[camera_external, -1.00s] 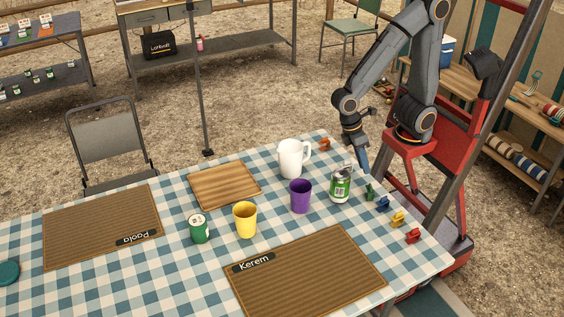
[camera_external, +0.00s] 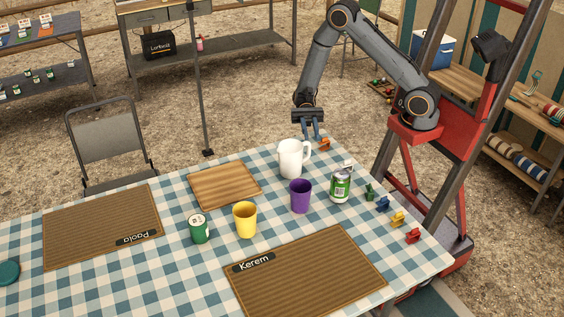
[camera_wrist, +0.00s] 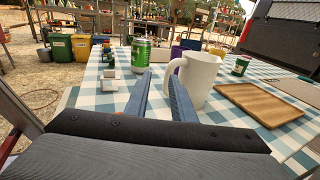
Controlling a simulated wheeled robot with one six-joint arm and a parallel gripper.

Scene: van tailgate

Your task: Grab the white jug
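The white jug (camera_external: 290,159) stands upright on the checked tablecloth near the table's far right corner, its handle toward the right in the outside view. In the wrist view the jug (camera_wrist: 202,80) is just right of my fingers, with its handle on the left. My gripper (camera_external: 313,138) is above the table's far edge, beside and behind the jug, fingers pointing down in the outside view. In the wrist view my gripper's (camera_wrist: 160,80) two blue fingers are apart with nothing visible between them. The jug's handle appears near the right fingertip; I cannot tell whether they touch.
Close to the jug are a purple cup (camera_external: 300,196), a green-and-white can (camera_external: 340,184) and a wooden board (camera_external: 225,186). A small orange figure (camera_external: 325,144) is beside my gripper. A yellow cup (camera_external: 245,220) and green can (camera_external: 199,229) stand farther forward.

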